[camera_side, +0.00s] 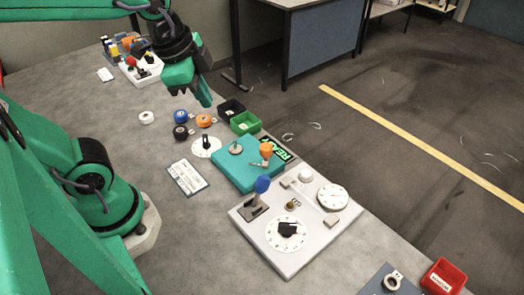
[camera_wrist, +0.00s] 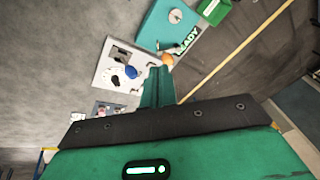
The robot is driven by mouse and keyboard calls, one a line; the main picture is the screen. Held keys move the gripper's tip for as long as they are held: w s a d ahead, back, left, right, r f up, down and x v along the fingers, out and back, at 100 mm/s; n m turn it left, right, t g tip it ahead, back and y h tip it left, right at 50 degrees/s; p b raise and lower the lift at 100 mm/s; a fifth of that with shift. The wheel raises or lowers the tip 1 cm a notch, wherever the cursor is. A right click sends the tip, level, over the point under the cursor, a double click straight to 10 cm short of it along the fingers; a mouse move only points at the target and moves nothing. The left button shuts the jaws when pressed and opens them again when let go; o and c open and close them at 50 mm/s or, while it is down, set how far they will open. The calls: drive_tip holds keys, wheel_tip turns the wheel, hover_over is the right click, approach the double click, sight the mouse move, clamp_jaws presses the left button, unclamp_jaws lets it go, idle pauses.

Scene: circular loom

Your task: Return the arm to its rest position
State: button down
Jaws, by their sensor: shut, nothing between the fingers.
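My gripper (camera_side: 204,94) is green and hangs above the far part of the table in the side view, over the small bins and round spools. Its fingers are together and nothing shows between them. In the wrist view the shut fingers (camera_wrist: 157,88) point toward the teal block and the grey dial panel. My arm stands raised from its base at the left of the side view. The base of the work below is partly hidden by the gripper in the wrist view.
Below are a teal block (camera_side: 239,174), a grey dial panel (camera_side: 262,252), a green bin (camera_side: 245,123) and a black bin (camera_side: 230,109). Blue (camera_side: 180,116) and orange (camera_side: 204,120) spools lie nearby. Bare tabletop lies left of the label card (camera_side: 187,177).

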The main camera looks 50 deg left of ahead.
drive_tip(key=n, duration=0.3)
drive_tip(key=s+a+n+t, duration=0.1)
drive_tip(key=n, duration=0.2)
drive_tip(key=s+a+n+t, duration=0.1)
drive_tip(key=n, duration=0.1)
drive_tip(key=shift+s+a+n, duration=0.15)
drive_tip(key=shift+a+n, duration=0.1)
drive_tip(key=shift+n, duration=0.15)
